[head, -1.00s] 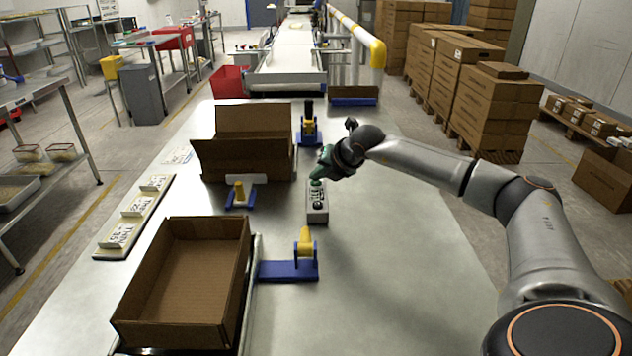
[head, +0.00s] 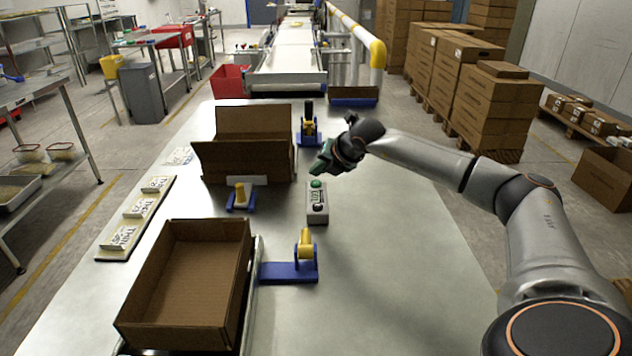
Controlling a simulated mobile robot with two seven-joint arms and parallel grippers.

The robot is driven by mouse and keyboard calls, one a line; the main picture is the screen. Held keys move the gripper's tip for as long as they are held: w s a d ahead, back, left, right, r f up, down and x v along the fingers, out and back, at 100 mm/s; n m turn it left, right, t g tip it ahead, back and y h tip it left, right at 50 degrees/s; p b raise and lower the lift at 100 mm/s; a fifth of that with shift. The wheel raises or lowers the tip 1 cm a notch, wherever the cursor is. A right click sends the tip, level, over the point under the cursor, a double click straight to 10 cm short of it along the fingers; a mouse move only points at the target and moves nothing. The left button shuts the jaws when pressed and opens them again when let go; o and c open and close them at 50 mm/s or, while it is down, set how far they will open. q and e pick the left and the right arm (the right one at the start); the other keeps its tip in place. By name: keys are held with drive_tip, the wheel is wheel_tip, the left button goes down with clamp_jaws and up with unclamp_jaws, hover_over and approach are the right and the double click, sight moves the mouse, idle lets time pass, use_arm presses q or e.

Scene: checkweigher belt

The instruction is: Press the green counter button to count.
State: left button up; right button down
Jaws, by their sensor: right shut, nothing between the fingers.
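The green counter button (head: 316,184) sits on top of a small grey counter box (head: 317,206) in the middle of the table, with the button at the far end. My right gripper (head: 318,170) is shut and empty. Its fingertips are just above and behind the button in the picture, and the button now shows clear of them. The readout on the box is too small to read. My left gripper is not in view.
An open cardboard box (head: 185,285) stands front left, another (head: 245,160) farther back. Blue and yellow fixtures (head: 303,262) stand near the counter box. A strip of labelled cards (head: 138,215) lies at left. The table's right side is clear.

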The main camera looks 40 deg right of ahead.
sight(318, 185)
drive_tip(key=shift+r+p, duration=1.35)
drive_tip(key=shift+r, duration=1)
drive_tip(key=shift+f, duration=0.1)
